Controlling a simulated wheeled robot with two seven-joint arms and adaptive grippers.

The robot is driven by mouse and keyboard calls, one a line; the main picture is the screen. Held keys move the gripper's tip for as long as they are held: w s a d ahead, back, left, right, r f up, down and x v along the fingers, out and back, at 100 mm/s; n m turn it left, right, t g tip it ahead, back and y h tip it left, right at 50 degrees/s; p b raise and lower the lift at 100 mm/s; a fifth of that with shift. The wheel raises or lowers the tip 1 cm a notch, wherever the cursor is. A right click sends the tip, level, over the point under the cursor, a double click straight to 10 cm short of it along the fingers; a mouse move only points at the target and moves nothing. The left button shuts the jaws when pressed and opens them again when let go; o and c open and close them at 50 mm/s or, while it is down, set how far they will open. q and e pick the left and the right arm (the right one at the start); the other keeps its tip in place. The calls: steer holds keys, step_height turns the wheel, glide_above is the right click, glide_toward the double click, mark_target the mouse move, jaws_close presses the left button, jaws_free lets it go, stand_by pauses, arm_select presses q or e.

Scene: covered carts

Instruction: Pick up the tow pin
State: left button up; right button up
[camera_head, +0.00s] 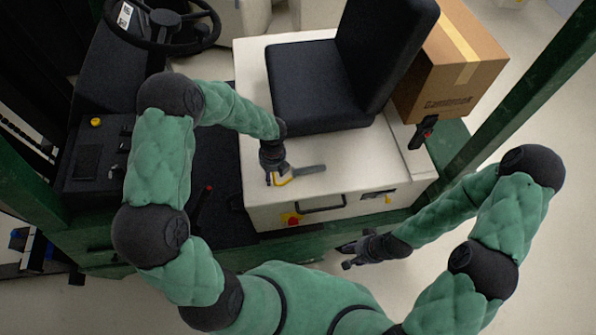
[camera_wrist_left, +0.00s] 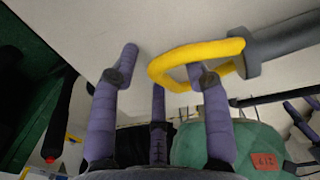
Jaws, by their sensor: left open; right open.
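The tow pin has a grey shaft (camera_head: 308,170) and a yellow loop handle (camera_head: 283,181). It lies on the white seat base (camera_head: 252,95), in front of the black seat. In the left wrist view its yellow loop (camera_wrist_left: 172,58) is at upper right, with the grey shaft (camera_wrist_left: 285,42) running off to the right. My left gripper (camera_head: 272,181) is open at the loop end; one finger overlaps the loop's opening, and the other (camera_wrist_left: 125,58) is left of it. Contact cannot be told. My right gripper (camera_head: 350,252) is open and empty, low beside the green chassis.
The black seat (camera_head: 312,90) rises just behind the pin. A cardboard box (camera_head: 455,65) stands at back right. The steering wheel (camera_head: 165,22) and control console (camera_head: 98,150) are at left. A green post (camera_head: 520,85) crosses the right side. The base's front edge is near the pin.

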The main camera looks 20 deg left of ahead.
arm_select(q)
steer(key=shift+c, duration=0.2)
jaws_close()
steer(key=shift+r, duration=0.15)
